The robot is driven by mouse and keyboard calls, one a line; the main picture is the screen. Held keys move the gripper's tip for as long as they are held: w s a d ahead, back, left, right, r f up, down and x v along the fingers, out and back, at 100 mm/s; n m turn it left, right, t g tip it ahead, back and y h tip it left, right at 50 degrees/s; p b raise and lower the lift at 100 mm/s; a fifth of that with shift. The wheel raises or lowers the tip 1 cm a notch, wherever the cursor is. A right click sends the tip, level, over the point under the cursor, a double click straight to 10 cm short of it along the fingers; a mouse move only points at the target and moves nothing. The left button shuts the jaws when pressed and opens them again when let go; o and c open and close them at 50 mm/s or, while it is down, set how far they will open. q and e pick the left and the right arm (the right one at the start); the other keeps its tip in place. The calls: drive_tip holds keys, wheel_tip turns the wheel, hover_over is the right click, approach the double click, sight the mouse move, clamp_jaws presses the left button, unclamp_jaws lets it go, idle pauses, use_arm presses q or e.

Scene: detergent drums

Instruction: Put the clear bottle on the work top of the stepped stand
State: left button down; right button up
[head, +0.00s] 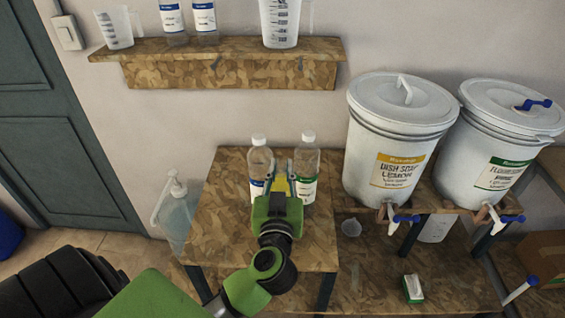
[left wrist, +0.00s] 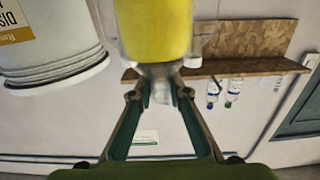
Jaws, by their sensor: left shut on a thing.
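My left gripper (head: 281,168) is shut on a clear bottle (left wrist: 165,69) with a yellow band, probably a label. The yellow band (head: 281,185) shows between the fingers in the head view; the fingers (left wrist: 158,95) close around the narrow clear part by the neck. The held bottle is in front of two other bottles, over the wooden work top (head: 235,225). I cannot tell whether its base touches the top; my gripper hides most of it. My right gripper is not in view.
A blue-label bottle (head: 259,160) and a green-label bottle (head: 307,160) stand on the work top. White drums (head: 395,135) with taps stand to the right. A wall shelf (head: 215,50) holds jugs and bottles. The work top's front part is bare.

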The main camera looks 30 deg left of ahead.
use_arm(q)
drive_tip(key=shift+r, duration=0.15)
drive_tip(key=c, duration=1.9)
unclamp_jaws()
drive_tip(key=shift+f, duration=0.25)
drive_tip(key=shift+s+d, duration=0.1)
drive_tip(key=shift+r, duration=0.1)
drive_tip(key=shift+s+d, duration=0.2)
drive_tip(key=shift+s, duration=0.05)
drive_tip(key=b+v, duration=0.2)
drive_tip(key=v, duration=0.9)
drive_tip(key=shift+s, duration=0.2)
drive_tip(key=shift+d, duration=0.1)
